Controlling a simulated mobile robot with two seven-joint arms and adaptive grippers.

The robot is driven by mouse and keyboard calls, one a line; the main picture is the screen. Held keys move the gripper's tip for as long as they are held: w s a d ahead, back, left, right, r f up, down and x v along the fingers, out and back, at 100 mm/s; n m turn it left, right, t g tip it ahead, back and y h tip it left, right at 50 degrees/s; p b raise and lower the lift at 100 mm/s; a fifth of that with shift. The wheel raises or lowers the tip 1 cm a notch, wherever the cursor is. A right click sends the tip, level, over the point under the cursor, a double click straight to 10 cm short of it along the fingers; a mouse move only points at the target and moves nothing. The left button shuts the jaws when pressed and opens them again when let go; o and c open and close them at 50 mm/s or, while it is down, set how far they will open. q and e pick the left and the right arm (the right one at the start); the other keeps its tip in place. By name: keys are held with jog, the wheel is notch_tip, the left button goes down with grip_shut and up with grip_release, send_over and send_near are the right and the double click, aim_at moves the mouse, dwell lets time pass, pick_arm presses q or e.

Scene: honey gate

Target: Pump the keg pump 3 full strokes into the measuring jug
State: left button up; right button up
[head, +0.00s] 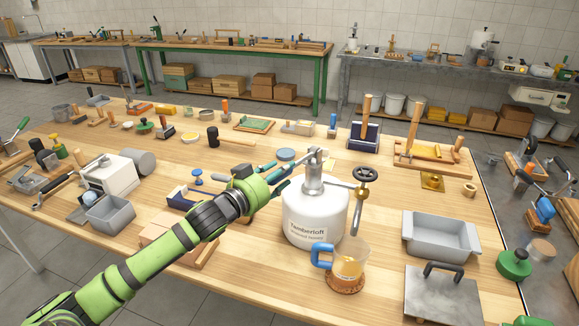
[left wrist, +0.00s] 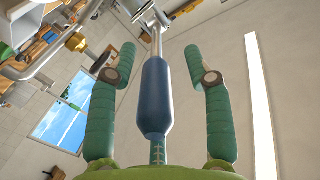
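The white keg (head: 313,217), labelled "Tamberloft", stands near the table's front. Its grey metal pump head (head: 314,172) is on top, with a brass spout and a dark handwheel (head: 367,175) at its right. The clear measuring jug (head: 350,263), with a blue handle and amber contents, stands on a brown coaster below the spout. My left gripper (head: 277,179) is at the pump's left. In the left wrist view the blue pump handle (left wrist: 154,95) lies between its two open green fingers, with a visible gap on each side. My right gripper is not in view.
A grey tray (head: 440,235) and a metal plate with a dark handle (head: 442,293) lie right of the jug. A white box (head: 108,174) and a grey bin (head: 110,214) stand at the left. Several tools and blocks fill the back of the table.

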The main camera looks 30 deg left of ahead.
pick_arm(q)
jog(key=shift+s+d+r+p, duration=0.15)
jog(key=shift+s+p, duration=0.2)
jog(key=shift+s, duration=0.35)
jog(key=s+p, duration=0.1)
jog(key=s, duration=0.1)
jog(key=s+p, duration=0.1)
jog(key=s, duration=0.1)
jog(key=s+p, duration=0.1)
jog(key=shift+s+a+r, duration=0.15)
jog(key=shift+s+a, duration=0.2)
jog(key=shift+s, duration=0.05)
